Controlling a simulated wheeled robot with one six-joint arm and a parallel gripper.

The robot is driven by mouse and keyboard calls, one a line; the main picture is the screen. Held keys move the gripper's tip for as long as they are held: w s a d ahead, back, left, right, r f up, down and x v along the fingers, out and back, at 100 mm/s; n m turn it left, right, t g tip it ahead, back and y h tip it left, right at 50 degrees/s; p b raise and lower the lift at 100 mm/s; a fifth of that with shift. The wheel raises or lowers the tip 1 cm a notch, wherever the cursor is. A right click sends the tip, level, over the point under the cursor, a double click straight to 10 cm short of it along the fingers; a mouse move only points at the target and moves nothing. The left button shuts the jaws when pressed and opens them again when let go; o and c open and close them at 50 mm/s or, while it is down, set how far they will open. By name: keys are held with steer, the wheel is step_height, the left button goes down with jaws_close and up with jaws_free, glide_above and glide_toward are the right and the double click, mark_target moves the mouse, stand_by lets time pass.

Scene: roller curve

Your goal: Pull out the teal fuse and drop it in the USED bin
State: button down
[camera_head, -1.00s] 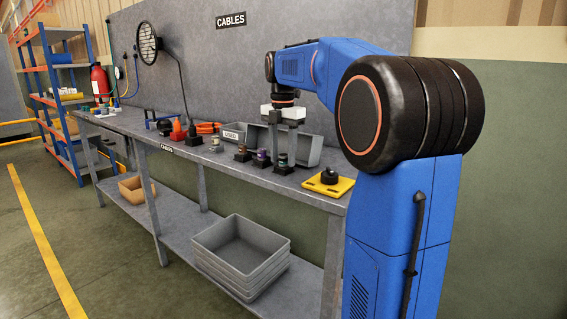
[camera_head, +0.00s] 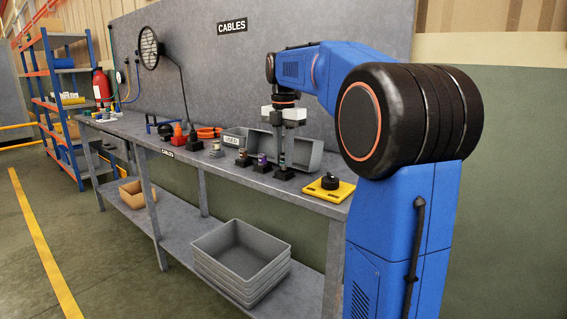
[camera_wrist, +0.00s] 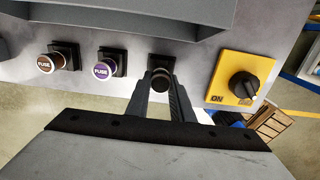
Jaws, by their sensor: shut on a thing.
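My gripper (camera_head: 285,148) points down over the right-hand black fuse socket (camera_head: 284,174) on the bench. Its fingers are shut on the teal fuse (camera_head: 283,160), of which only a narrow part shows between them. In the wrist view the fingers (camera_wrist: 161,90) hold a dark round end over the socket (camera_wrist: 160,62); the teal colour does not show there. I cannot tell whether the fuse is still seated in the socket. The grey bin with a small white label (camera_head: 234,140) stands behind the sockets, left of my gripper; its lettering is too small to read surely.
A purple fuse (camera_wrist: 103,70) and a brown-and-white fuse (camera_wrist: 45,64) stand in sockets left of my gripper. A yellow plate with a black knob (camera_wrist: 240,82) lies to the right. Several grey trays (camera_head: 240,255) stack below.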

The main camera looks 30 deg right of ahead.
mark_target(283, 154)
step_height(283, 154, up, 8)
steer(key=shift+f, duration=1.6)
